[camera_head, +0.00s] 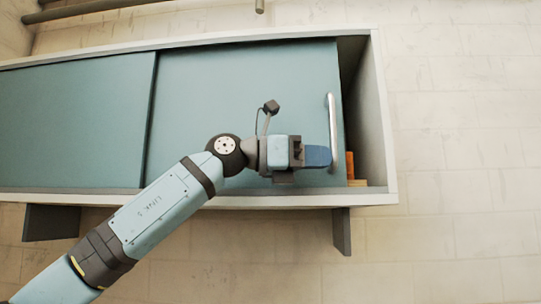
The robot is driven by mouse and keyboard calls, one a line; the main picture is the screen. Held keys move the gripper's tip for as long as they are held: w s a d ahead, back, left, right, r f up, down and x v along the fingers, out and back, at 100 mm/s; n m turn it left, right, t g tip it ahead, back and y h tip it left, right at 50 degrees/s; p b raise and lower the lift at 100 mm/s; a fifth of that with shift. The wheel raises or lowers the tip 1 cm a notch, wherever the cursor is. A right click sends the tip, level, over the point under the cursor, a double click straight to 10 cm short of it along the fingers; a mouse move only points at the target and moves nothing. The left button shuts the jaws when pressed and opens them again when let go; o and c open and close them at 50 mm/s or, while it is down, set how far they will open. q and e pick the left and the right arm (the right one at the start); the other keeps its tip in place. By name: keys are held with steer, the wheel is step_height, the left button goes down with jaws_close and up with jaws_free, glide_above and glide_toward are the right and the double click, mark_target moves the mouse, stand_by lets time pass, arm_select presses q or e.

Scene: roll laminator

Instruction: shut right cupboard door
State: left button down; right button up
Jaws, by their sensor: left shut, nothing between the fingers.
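The right cupboard door (240,80) is a blue-green sliding panel with a light vertical handle (332,120) near its right edge. A dark gap shows between that edge and the cupboard's right side wall (371,120), so the door stands partly open. My left gripper (328,156) is shut and empty in front of the door. Its fingertips are at the lower part of the handle, on its left side; I cannot tell whether they touch it. My right gripper is not in view.
The left door panel (75,120) lies to the left. Orange and tan items (351,168) show inside the gap at the lower right. The cupboard has dark legs (341,232). The tiled surface (460,150) to the right is clear.

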arm_select(q)
steer(key=d, duration=0.7)
steer(key=shift+s+d, duration=0.15)
steer(key=s+a+b, duration=0.2)
steer(key=a+b, duration=0.1)
steer(key=a, duration=1.1)
